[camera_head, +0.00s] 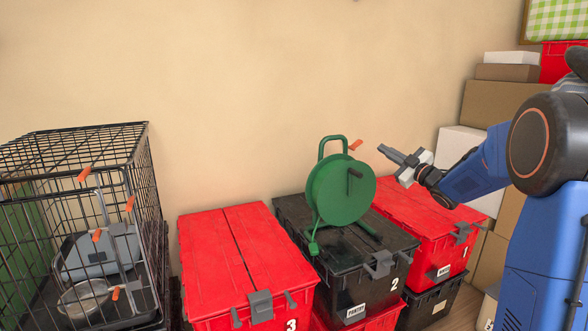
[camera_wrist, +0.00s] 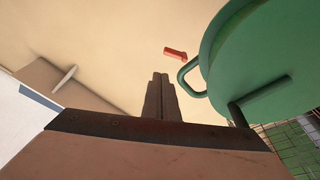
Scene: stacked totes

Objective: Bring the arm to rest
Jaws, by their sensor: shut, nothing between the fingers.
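My gripper (camera_head: 388,152) is at the end of my blue arm, which comes in from the right in the head view. Its fingers point left and slightly up, above the red-lidded tote marked 1 (camera_head: 405,211). In the wrist view the two fingers (camera_wrist: 161,88) are pressed together with nothing between them. A green cable reel (camera_head: 338,192) stands on the black tote marked 2 (camera_head: 290,209), left of my gripper. The reel also fills the upper right of the wrist view (camera_wrist: 250,60). A gap shows between the fingers and the reel in the head view.
A red tote marked 3 (camera_head: 231,247) stands left of the black one. A black wire cage (camera_head: 140,190) stands at the far left. Stacked cardboard boxes (camera_head: 494,104) fill the right side behind my arm. Bare wall and open air lie above the totes.

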